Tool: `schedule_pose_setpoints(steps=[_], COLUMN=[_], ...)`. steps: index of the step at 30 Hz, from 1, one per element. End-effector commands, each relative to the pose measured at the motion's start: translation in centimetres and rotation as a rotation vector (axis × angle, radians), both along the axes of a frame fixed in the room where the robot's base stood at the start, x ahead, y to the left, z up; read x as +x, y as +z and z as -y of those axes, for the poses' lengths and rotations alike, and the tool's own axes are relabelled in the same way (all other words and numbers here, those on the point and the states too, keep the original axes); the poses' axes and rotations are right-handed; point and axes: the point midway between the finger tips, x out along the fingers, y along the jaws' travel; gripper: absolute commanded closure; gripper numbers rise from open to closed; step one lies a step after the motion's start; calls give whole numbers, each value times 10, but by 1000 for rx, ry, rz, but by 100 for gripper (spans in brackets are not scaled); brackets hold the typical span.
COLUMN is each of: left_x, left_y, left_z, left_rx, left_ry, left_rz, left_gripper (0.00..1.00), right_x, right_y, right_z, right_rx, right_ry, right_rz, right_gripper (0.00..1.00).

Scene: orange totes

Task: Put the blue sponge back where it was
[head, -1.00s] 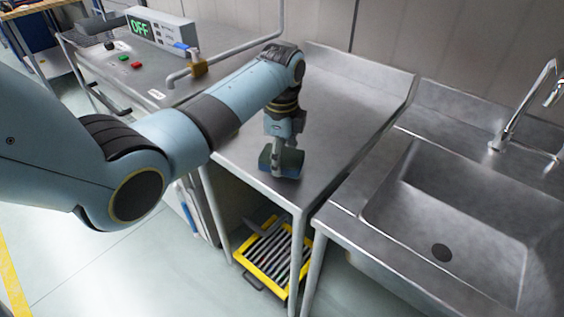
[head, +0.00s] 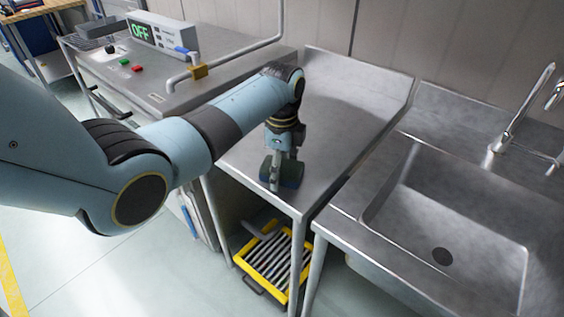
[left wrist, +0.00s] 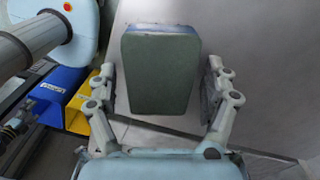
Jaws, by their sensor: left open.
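The blue sponge (head: 291,172) has a dark green face and is on the steel table (head: 345,110), near its front corner. In the left wrist view the sponge (left wrist: 160,75) stands between the two fingers, with a narrow gap on each side. My left gripper (head: 277,178) points down around the sponge and is open. It also shows in the left wrist view (left wrist: 160,95). The sponge's underside is hidden, so its contact with the table is not directly visible. My right gripper is not in view.
A sink (head: 445,215) with a faucet (head: 515,115) is at the right. A yellow-edged crate (head: 250,275) sits under the table. A device reading OFF (head: 160,38) and a pipe (head: 235,55) are at the back left. The table behind the sponge is clear.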

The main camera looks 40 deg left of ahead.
Motion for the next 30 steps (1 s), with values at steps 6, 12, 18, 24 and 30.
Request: schedule_pose_setpoints(steps=[6, 12, 18, 24, 30], left_x=[1, 2, 2, 1, 1], left_y=[28, 74, 109, 122, 122], left_z=[0, 0, -1, -1, 0], left_rx=[2, 1, 0, 0, 0], left_ry=[-1, -1, 0, 0, 0], left_rz=[5, 6, 4, 1, 0], left_gripper=[17, 17, 17, 17, 17], right_x=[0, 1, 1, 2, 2], right_y=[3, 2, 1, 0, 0], right_z=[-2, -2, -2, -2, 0], right_rx=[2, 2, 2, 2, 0], right_ry=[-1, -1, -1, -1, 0], right_rz=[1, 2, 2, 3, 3], right_gripper=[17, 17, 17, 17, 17])
